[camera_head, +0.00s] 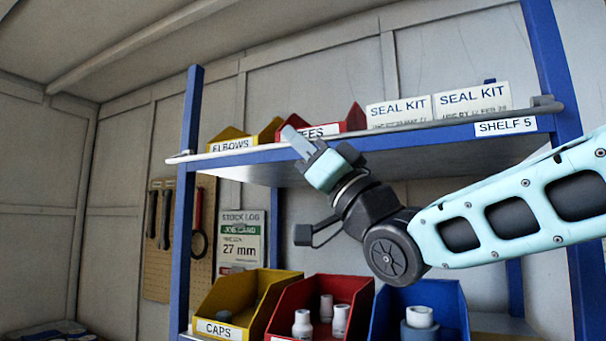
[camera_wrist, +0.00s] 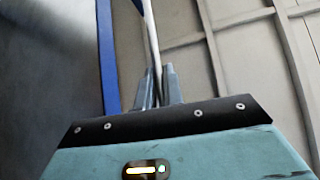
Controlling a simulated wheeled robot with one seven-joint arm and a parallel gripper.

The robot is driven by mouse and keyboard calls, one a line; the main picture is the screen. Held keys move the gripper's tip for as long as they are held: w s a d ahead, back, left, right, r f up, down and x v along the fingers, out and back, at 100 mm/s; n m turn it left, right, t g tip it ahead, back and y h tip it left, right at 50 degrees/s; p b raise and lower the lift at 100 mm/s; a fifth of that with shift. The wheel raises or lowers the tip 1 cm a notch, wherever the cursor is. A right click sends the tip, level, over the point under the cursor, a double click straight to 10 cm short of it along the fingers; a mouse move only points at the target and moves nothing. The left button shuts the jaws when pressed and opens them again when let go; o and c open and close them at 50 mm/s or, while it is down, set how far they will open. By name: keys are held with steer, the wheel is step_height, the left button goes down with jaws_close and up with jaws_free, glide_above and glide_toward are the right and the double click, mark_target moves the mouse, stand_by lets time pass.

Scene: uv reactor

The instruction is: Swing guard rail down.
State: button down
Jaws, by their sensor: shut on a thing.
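The guard rail (camera_head: 400,127) is a thin grey bar across the front of the upper shelf, just above its blue edge. It runs from a grey mount at the right post to the left post, where its end sticks out a little. My gripper (camera_head: 290,136) is shut on the guard rail left of the middle of its length. In the wrist view the rail (camera_wrist: 151,38) runs away between the two grey fingers of my gripper (camera_wrist: 160,80). The fingers hide the gripped part of the rail.
Behind the rail stand a yellow bin (camera_head: 231,138) marked ELBOWS, a red bin (camera_head: 345,122) and two SEAL KIT boxes (camera_head: 399,111). Below are a yellow CAPS bin (camera_head: 222,300), a red bin and a blue bin (camera_head: 450,305). Blue posts (camera_head: 186,215) flank the shelf.

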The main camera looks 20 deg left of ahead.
steer(key=shift+s+r+m+t+h+b, duration=0.15)
steer(key=shift+r+m+t+h, duration=0.65)
steer(key=shift+m+t+h, duration=1.2)
steer(key=shift+s+r+m+t+h+b, duration=0.15)
steer(key=shift+r+m+t+h, duration=0.95)
steer(key=shift+m, duration=1.9)
steer(key=shift+s+r+m+t+h+b, duration=0.15)
steer(key=shift+r+m+t+h, duration=0.65)
steer(key=shift+m+t, duration=1.4)
steer(key=shift+f+m+g+h, duration=0.2)
steer(key=shift+m+g+h, duration=0.1)
steer(key=shift+m+g, duration=0.15)
steer(key=c, duration=1.5)
jaws_free()
steer(key=shift+w, duration=0.1)
steer(key=shift+f, duration=0.1)
